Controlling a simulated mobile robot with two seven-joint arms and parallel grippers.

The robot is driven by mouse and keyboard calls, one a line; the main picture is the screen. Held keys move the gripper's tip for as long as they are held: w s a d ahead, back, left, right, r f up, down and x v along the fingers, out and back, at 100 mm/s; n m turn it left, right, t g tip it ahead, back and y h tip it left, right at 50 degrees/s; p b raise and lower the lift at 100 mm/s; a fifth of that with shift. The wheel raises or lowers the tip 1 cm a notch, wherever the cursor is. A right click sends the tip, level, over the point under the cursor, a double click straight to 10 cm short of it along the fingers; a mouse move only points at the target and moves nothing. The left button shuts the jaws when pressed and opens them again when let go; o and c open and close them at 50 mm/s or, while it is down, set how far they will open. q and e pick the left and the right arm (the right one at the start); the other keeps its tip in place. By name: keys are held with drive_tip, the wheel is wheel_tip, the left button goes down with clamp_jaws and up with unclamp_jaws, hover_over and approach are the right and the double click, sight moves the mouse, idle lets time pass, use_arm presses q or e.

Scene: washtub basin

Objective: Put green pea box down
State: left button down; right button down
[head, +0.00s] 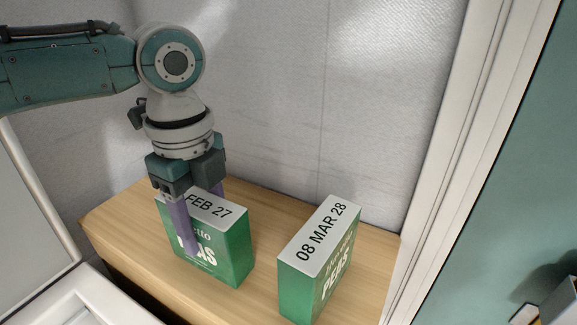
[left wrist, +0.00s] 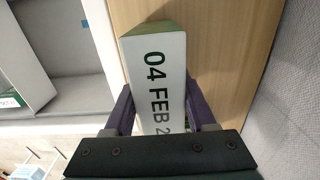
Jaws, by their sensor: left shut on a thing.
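A green pea box (head: 227,250) with a white top reading "FEB 27" stands upright at the left of the wooden surface in the head view. My left gripper (head: 203,225) comes down from above, with its purple fingers on either side of the box, and is shut on it. In the left wrist view the box's white top (left wrist: 158,75) reads "04 FEB 2" and sits between the two fingers. The box's base looks to be on or very close to the wood; I cannot tell which. My right gripper is not clearly in view.
A second green pea box (head: 318,262), marked "08 MAR 28", stands to the right on the wooden surface (head: 262,203), with a gap between the boxes. A pale wall rises behind. A white door frame (head: 440,150) bounds the right side.

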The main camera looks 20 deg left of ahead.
use_arm(q)
drive_tip(key=shift+f, duration=0.15)
drive_tip(key=shift+c, duration=1.1)
unclamp_jaws()
wheel_tip(320, 180, up, 12)
drive_tip(key=shift+r+p, duration=0.2)
drive_tip(key=shift+p, duration=0.2)
